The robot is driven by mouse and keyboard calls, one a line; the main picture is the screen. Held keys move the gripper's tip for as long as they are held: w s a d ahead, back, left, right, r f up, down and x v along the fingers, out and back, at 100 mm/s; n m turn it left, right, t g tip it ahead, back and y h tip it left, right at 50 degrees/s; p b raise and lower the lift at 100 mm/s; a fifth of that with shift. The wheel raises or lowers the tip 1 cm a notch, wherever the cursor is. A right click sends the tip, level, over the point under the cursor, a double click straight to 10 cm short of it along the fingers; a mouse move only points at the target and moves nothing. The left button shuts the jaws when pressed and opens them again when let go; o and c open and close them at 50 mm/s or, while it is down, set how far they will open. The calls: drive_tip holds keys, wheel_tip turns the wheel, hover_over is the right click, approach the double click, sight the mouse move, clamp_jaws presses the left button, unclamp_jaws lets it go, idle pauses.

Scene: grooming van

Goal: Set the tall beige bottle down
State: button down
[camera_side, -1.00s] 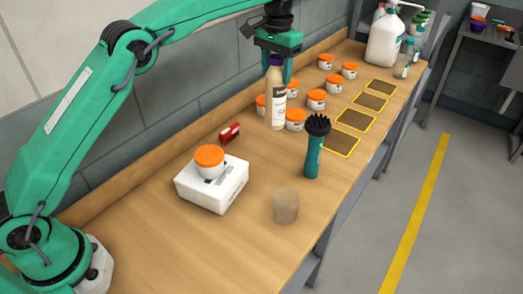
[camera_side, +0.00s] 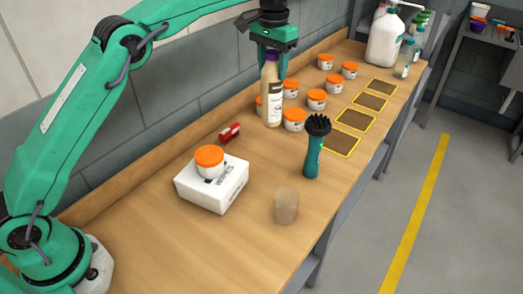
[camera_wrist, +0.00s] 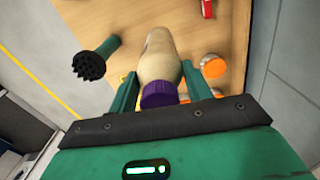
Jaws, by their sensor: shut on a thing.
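The tall beige bottle (camera_side: 271,98) has a white label and stands upright in my gripper (camera_side: 272,58) in the side view. The bottle's bottom is at or just above the wooden bench; I cannot tell whether it touches. In the wrist view the beige bottle (camera_wrist: 161,58) with its purple cap lies between the two green fingers of my gripper (camera_wrist: 158,82), which are shut on it.
Several orange-lidded jars (camera_side: 316,99) stand close around the bottle. A teal brush (camera_side: 315,148), a clear cup (camera_side: 286,206) and a white box (camera_side: 211,188) with a jar on top stand nearer. Yellow-edged squares (camera_side: 356,119) line the right edge.

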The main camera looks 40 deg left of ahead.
drive_tip(key=s+a+r+m, duration=0.1)
drive_tip(key=s+a+r, duration=0.25)
drive_tip(key=s, duration=0.25)
drive_tip(key=s+a+r+m, duration=0.1)
drive_tip(key=s+a+r, duration=0.1)
drive_tip(key=s+r, duration=0.25)
drive_tip(key=s+d+f, duration=0.2)
drive_tip(key=s+d, duration=0.6)
drive_tip(key=d, duration=0.1)
drive_tip(key=s+d+f, duration=0.2)
drive_tip(key=s+d, duration=0.6)
drive_tip(key=d, duration=0.1)
drive_tip(key=s+d+f, duration=0.1)
drive_tip(key=s+d, duration=0.2)
drive_tip(key=s, duration=0.5)
drive_tip(key=s+d+f+n, duration=0.1)
drive_tip(key=s+d, duration=0.3)
drive_tip(key=s, duration=0.4)
drive_tip(key=shift+d+f, duration=0.25)
drive_tip(key=shift+f, duration=0.5)
drive_tip(key=w+a+f, duration=0.3)
drive_tip(key=w+f, duration=0.8)
drive_tip(key=shift+a+f, duration=0.1)
drive_tip(key=shift+f, duration=0.05)
